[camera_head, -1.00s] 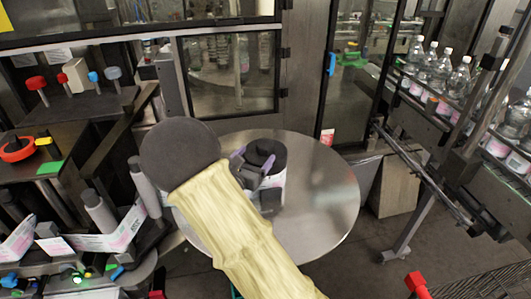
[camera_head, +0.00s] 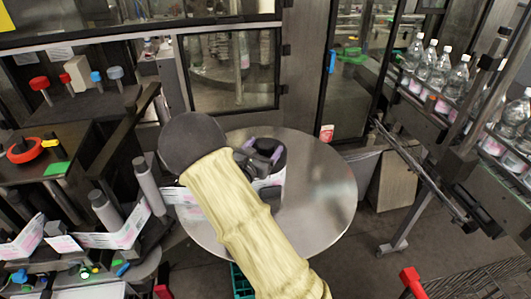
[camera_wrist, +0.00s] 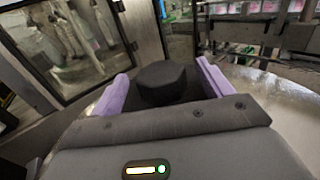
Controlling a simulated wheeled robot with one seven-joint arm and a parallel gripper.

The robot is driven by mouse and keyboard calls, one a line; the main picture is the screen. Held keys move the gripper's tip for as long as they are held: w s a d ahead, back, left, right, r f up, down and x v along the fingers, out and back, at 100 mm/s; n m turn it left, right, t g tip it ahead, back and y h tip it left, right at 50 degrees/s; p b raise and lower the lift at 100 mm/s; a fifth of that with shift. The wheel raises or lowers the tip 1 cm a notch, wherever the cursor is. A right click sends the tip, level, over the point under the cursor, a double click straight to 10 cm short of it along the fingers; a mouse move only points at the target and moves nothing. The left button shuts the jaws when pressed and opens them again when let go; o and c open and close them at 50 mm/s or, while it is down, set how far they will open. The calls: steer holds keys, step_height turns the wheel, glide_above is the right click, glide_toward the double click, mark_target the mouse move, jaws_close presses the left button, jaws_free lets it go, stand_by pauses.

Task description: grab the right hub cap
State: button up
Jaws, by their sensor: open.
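The hub cap is a dark, many-sided knob (camera_wrist: 163,84). In the wrist view it stands between the two purple fingertips of my gripper (camera_wrist: 164,84), with a gap visible on each side. In the head view my gripper (camera_head: 260,157) is over the black-topped reel (camera_head: 271,180) on the round metal table (camera_head: 325,190). There my gripper covers much of the reel and I cannot make out the cap clearly. My gripper is open and holds nothing. My yellow-sleeved arm hides the near part of the table.
Grey rollers (camera_head: 148,187) with a label strip (camera_head: 125,232) stand at the left of the table. A glazed machine frame (camera_head: 232,73) is behind it. A bottle conveyor (camera_head: 440,110) runs at the right. The table's right side is bare.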

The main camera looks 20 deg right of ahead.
mark_target(263, 146)
steer(key=shift+c, duration=0.2)
steer(key=c, duration=1.2)
steer(key=shift+c, duration=0.2)
steer(key=shift+r, duration=0.15)
step_height(263, 146, up, 10)
steer(key=b, duration=0.3)
